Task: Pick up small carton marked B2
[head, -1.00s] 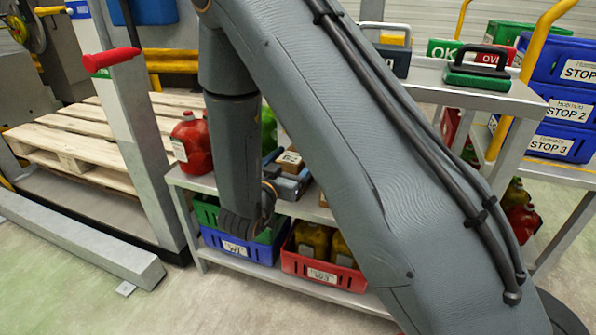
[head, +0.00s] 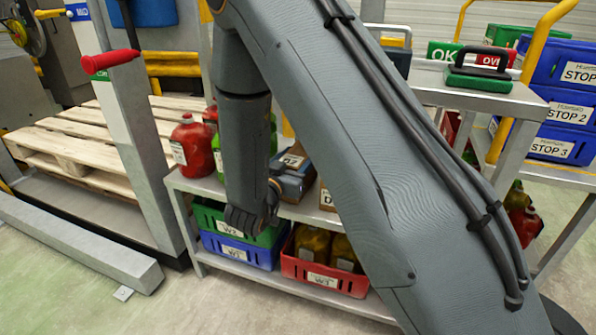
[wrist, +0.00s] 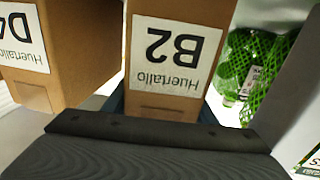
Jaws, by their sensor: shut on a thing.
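The small carton marked B2 (wrist: 168,75) is brown cardboard with a white label, upside down in the wrist view. My gripper (wrist: 160,125) is shut on it, with its dark body across the bottom of that view. The fingertips are mostly hidden behind the gripper body and the carton. In the head view my gripper (head: 288,186) is at the middle shelf of the cart, partly behind my arm, with a brown carton (head: 294,158) at it. Whether the carton is clear of the shelf cannot be told.
A carton marked D4 (wrist: 62,50) stands close beside B2. A green netted bottle (wrist: 245,70) is on the other side. Red jugs (head: 192,147) stand on the shelf's left end. Green (head: 238,228) and red (head: 318,275) crates sit on the shelf below.

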